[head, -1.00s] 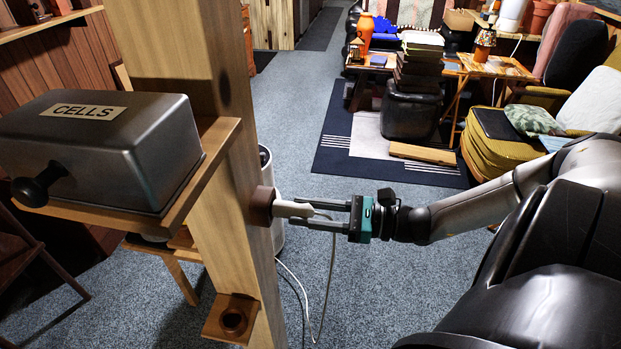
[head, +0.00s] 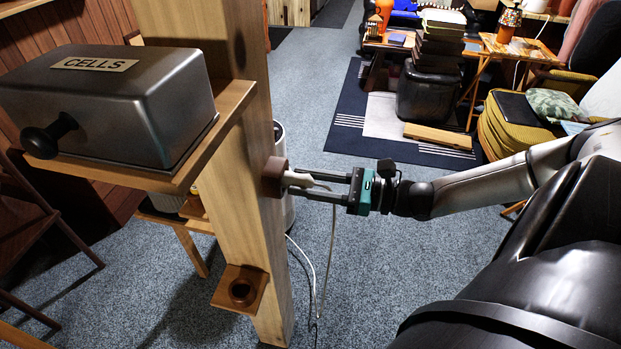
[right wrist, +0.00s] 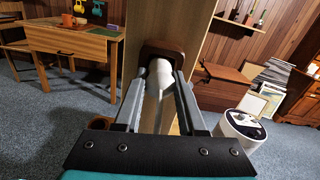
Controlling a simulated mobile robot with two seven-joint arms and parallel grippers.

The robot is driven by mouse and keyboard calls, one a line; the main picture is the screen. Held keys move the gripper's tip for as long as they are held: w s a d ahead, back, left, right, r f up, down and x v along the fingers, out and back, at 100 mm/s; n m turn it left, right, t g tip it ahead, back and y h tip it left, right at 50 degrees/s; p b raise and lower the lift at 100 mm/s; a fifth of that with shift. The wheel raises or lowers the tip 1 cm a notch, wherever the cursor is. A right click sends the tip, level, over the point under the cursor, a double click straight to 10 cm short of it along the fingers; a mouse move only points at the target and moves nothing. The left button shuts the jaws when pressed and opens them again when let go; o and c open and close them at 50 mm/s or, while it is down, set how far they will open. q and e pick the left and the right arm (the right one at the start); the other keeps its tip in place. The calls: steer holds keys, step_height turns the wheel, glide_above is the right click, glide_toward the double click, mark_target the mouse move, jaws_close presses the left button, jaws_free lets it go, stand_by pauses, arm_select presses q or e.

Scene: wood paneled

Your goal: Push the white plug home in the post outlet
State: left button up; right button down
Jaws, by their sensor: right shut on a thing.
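The white plug (head: 301,180) points at the brown round outlet (head: 273,177) on the side of the wooden post (head: 236,120). Its front end meets the outlet's face; how deep it sits cannot be told. My right gripper (head: 303,186) is shut on the plug, its fingers along both sides and their tips close to the outlet. In the right wrist view the plug (right wrist: 160,78) lies between the fingers, with the outlet (right wrist: 163,49) straight ahead. A pale cord (head: 328,260) hangs from the plug towards the floor. My left gripper is not in view.
A grey metal box marked CELLS (head: 110,105) stands on a wooden shelf (head: 215,125) on the post. A small wooden bracket with a brown ring (head: 242,291) sits lower down. A white bin (right wrist: 240,128) stands behind the post.

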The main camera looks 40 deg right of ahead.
steer(key=shift+w+a, duration=0.25)
steer(key=shift+w, duration=0.05)
steer(key=shift+c, duration=2)
jaws_free()
steer(key=shift+s+d, duration=0.1)
steer(key=p+v, duration=0.1)
steer(key=v, duration=1.4)
steer(key=shift+p, duration=0.35)
